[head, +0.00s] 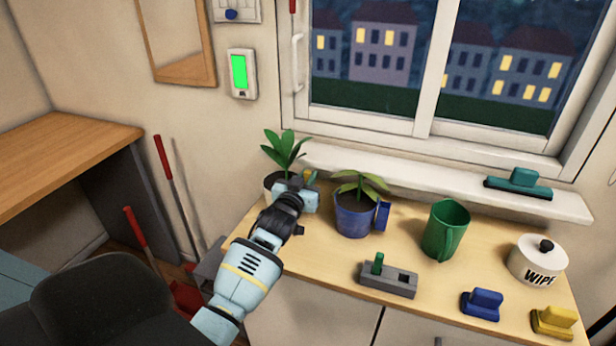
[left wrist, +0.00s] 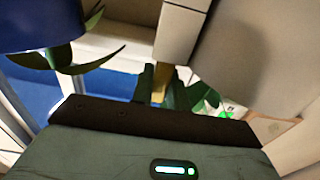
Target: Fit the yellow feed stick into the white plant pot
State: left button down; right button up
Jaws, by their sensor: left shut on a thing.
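The white plant pot (head: 269,183) stands at the back left of the wooden counter, with a leafy green plant (head: 285,150) in it. My left gripper (head: 308,183) is at the pot's right side and hides part of it. It is shut on the yellow feed stick, a small yellow piece (head: 311,174) of which shows at the jaws. In the left wrist view the yellow feed stick (left wrist: 161,82) shows as a short yellow strip between the jaws. I cannot tell whether the stick touches the pot or its soil. My right gripper is not in view.
A blue pot (head: 353,218) with a plant stands close right of my left gripper. The window sill (head: 420,179) runs behind.

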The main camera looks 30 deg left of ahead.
pick_arm(q)
jog(key=shift+f, duration=0.25)
jog(key=c, duration=1.3)
grip_release()
jog(key=v, duration=0.7)
jog(key=shift+s, duration=0.4)
jog(key=shift+d, duration=0.1)
